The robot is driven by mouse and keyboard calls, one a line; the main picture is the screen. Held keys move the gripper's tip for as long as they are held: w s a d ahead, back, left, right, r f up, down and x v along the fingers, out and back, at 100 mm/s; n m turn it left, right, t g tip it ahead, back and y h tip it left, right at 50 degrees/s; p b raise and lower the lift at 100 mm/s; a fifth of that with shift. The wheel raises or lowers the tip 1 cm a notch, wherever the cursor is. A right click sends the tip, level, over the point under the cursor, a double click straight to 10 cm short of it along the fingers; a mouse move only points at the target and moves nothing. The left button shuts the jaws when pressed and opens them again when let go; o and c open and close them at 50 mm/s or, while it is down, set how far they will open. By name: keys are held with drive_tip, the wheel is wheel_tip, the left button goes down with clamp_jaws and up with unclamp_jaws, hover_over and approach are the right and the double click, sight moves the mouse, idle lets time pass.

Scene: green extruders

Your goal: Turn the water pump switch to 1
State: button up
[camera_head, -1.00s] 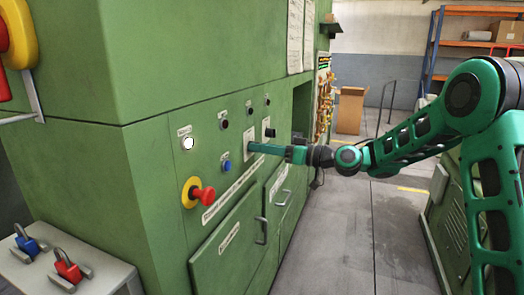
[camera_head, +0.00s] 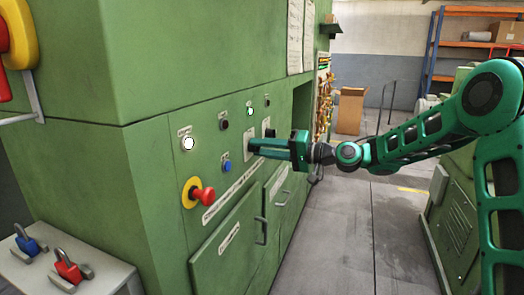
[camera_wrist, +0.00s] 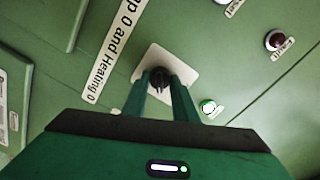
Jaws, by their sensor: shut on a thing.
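The rotary switch (camera_wrist: 160,76) is a black knob on a white square plate (camera_wrist: 185,65) in the wrist view. In the head view, the plate (camera_head: 250,131) shows on the green panel, with the knob hidden behind my fingers. My gripper (camera_head: 251,147) points at the panel from the right, and in the wrist view its two fingertips (camera_wrist: 162,82) are shut on the knob, one on each side. A small indicator lamp (camera_head: 250,112) above the plate glows green; a lit lamp (camera_wrist: 208,106) also shows in the wrist view. I cannot read the switch's position marks.
A red emergency button (camera_head: 202,195) on a yellow base, a blue button (camera_head: 227,166) and a white lit button (camera_head: 188,143) sit to the left. Another black switch (camera_head: 270,132) is close on the right. Cabinet doors with handles (camera_head: 261,230) lie below. The floor aisle is clear.

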drive_tip(key=shift+w+d+m, duration=0.3)
drive_tip(key=shift+m, duration=0.3)
drive_tip(key=shift+f, duration=0.1)
drive_tip(key=o, duration=1)
drive_tip(key=shift+o, duration=0.2)
drive_tip(key=shift+s+a, duration=0.1)
drive_tip(key=shift+a, duration=0.05)
drive_tip(key=v, duration=1)
drive_tip(key=shift+d, duration=0.4)
drive_tip(key=shift+s, duration=0.1)
